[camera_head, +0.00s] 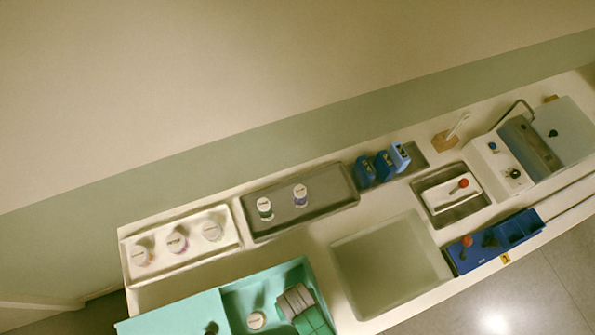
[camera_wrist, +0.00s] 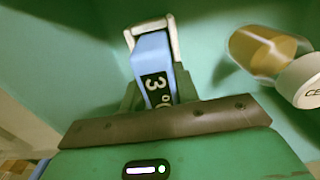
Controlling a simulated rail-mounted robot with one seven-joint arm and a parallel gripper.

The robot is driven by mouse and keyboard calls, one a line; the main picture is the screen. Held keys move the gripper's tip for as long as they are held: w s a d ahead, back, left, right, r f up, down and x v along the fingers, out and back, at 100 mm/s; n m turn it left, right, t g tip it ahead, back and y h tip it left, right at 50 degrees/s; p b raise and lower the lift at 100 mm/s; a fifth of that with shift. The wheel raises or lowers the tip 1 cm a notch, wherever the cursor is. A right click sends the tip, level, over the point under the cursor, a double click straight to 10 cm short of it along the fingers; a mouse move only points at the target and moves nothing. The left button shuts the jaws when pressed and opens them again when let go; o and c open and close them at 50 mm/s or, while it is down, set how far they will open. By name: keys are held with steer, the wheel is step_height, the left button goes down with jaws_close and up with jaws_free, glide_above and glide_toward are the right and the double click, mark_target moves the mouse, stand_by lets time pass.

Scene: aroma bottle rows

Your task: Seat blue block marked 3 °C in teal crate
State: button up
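The blue block marked 3 °C (camera_wrist: 152,60) shows in the wrist view with a white, frame-like piece around its far end. My gripper (camera_wrist: 157,92) has its dark green fingers on both sides of the block and looks shut on it. Teal surfaces of the crate surround the block. In the head view the teal crate (camera_head: 240,299) is at the bottom edge, partly cut off. A green and grey shape at the crate's right side looks like my gripper; the block is hidden there. I cannot tell whether the block touches the crate floor.
A white-capped bottle (camera_head: 256,320) is in the crate; an amber bottle (camera_wrist: 265,50) is right of the block in the wrist view. Blue blocks (camera_head: 383,166) stand in a rack behind. Bottles stand on a grey tray (camera_head: 330,205) and white tray (camera_head: 190,256). A sunken basin (camera_head: 390,265) lies right.

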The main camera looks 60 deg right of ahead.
steer(key=shift+o, duration=0.7)
steer(key=shift+s+a+f, duration=0.1)
steer(key=shift+s+f, duration=0.05)
steer(key=shift+f, duration=0.3)
steer(key=shift+s+a+f, duration=0.1)
steer(key=shift+s+f, duration=0.05)
steer(key=shift+f, duration=0.3)
steer(key=shift+o, duration=0.4)
step_height(320, 180, up, 14)
steer(key=p, duration=0.2)
steer(key=shift+w+d, duration=0.2)
steer(key=shift+w, duration=0.1)
